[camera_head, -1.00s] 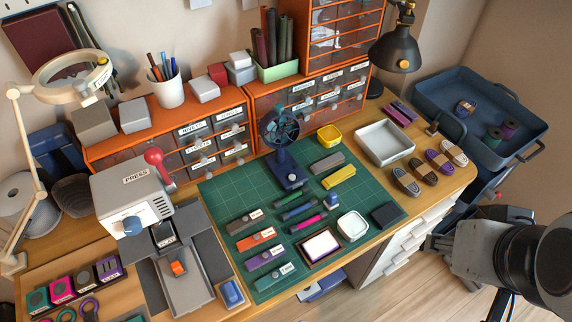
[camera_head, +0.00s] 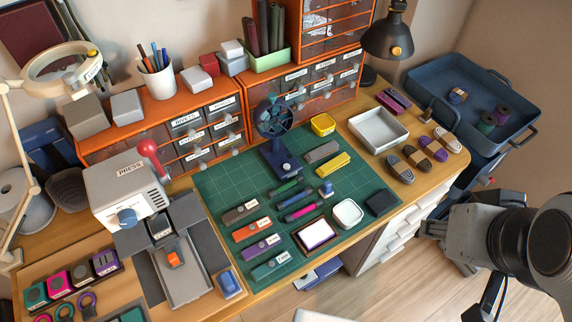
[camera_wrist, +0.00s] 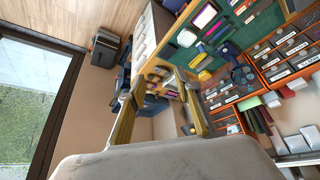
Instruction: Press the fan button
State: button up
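A dark blue desk fan (camera_head: 274,117) stands at the back of the green cutting mat (camera_head: 222,182). Its base (camera_head: 281,158) carries a small pale round button (camera_head: 287,168) on the front. In the wrist view the fan (camera_wrist: 241,74) is small and to the right, beyond my fingers. My gripper (camera_wrist: 161,74) shows in the wrist view with two yellowish fingers apart and nothing between them. It is well away from the fan. In the head view only grey arm parts show at the right, and my fingertips are not visible there.
Several labelled bars lie on the mat in front of the fan, with a yellow box (camera_head: 322,125) right of it. Orange drawer cabinets (camera_head: 330,58) stand behind. A black lamp (camera_head: 391,40) hangs at the back right. A press (camera_head: 125,192) stands left.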

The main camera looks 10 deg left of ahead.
grip_shut()
dwell(1.0)
